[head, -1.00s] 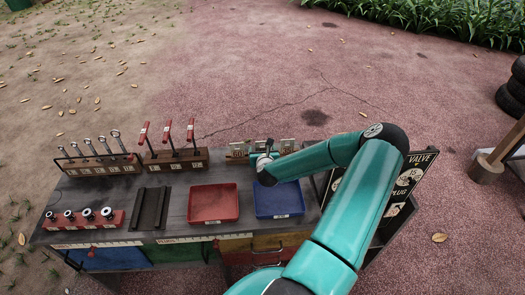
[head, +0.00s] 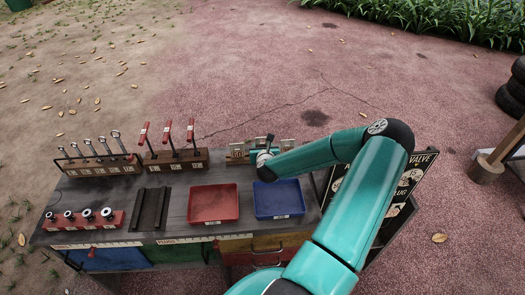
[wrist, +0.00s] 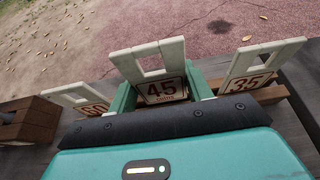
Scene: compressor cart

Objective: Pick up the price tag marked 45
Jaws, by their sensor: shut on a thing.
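The price tag marked 45 (wrist: 161,91) is a pale plate with a square cut-out and a brown-edged number label. It stands upright in the middle of the wrist view, between my two green fingers. My gripper (wrist: 160,93) is shut on it, one finger at each side. Its top stands higher in the picture than its neighbours' tops; its lower edge is hidden, so I cannot tell whether it is clear of the rack. In the head view my gripper (head: 264,156) is at the tag rack behind the blue tray, and my wrist hides most of the held tag.
Tags marked 60 (wrist: 92,108) and 35 (wrist: 248,82) stand close on either side. A blue tray (head: 278,213) and a red tray (head: 213,219) lie in front. A wooden block with red-handled tools (head: 176,160) stands to the left.

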